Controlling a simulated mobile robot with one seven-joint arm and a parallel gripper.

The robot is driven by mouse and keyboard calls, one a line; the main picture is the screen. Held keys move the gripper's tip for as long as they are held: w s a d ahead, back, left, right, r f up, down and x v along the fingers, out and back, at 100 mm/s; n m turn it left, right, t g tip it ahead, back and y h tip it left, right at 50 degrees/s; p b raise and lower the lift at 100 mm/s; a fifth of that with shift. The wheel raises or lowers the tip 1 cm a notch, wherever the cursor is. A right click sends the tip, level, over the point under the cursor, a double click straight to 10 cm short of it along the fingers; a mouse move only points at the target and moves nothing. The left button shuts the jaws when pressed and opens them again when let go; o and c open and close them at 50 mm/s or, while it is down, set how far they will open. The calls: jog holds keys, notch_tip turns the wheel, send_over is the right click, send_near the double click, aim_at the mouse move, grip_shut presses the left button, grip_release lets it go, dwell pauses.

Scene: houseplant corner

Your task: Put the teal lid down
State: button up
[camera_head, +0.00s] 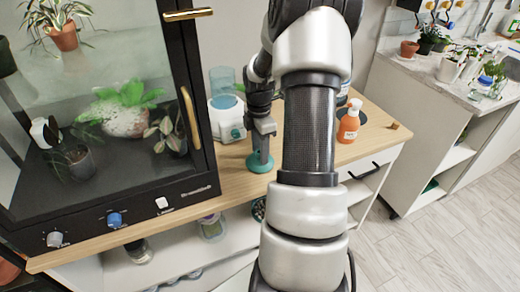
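The teal lid (260,163) is a round, flat disc at the wooden tabletop, near its front edge and right of the glass cabinet. My gripper (261,150) points down at the lid's middle, and its fingers look shut on it from above. The fingertips are small and partly merge with the lid, so the exact grip is hard to see. The lid looks level and very low over the wood; I cannot tell whether it touches.
A white device with a bluish clear container (226,112) stands just left of my gripper. The glass plant cabinet (110,110) fills the left. An orange bottle (348,122) and a small brown block (393,126) are at right. Bare tabletop (235,185) shows in front.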

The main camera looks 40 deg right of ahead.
notch_tip(320, 180, up, 12)
jog(key=p, duration=0.2)
jog(key=shift+r, duration=0.15)
jog(key=shift+a, duration=0.1)
dwell(0.5)
